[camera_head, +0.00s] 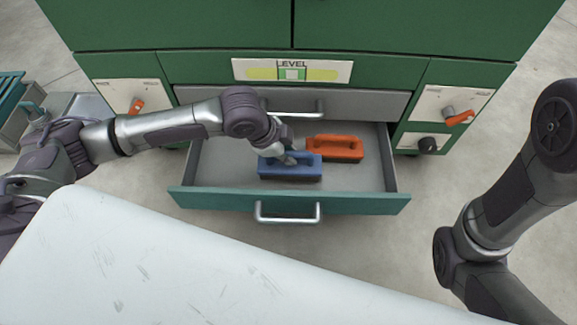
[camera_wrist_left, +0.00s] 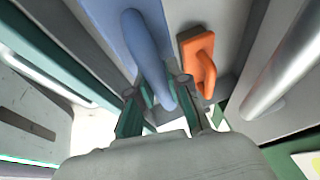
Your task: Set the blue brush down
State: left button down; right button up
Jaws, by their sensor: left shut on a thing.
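The blue brush (camera_head: 290,170) is inside the open drawer (camera_head: 222,167), a little left of an orange brush (camera_head: 335,148). My left gripper (camera_head: 287,157) reaches down into the drawer at the blue brush. In the left wrist view, the fingers of my left gripper (camera_wrist_left: 160,100) are shut around the handle of the blue brush (camera_wrist_left: 140,40). The orange brush (camera_wrist_left: 198,60) lies beside it, apart from the fingers. Whether the blue brush rests on the drawer floor I cannot tell. My right gripper is not in view; only my right arm shows at the right.
The drawer's teal front with a metal handle (camera_head: 287,218) faces me. A grey closed drawer (camera_head: 360,104) sits above it in the green cabinet (camera_head: 400,60). Orange knobs (camera_head: 459,117) flank it. A white surface (camera_head: 150,260) fills the lower left.

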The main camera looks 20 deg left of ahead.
pick_arm(q)
jog(key=shift+f+b, duration=0.45)
jog(key=shift+f, duration=0.3)
notch_tip(320, 180, down, 3)
jog(key=shift+r+b, duration=0.1)
jog(key=shift+b, duration=1)
jog(key=shift+r, duration=0.15)
jog(key=c, duration=1.1)
grip_release()
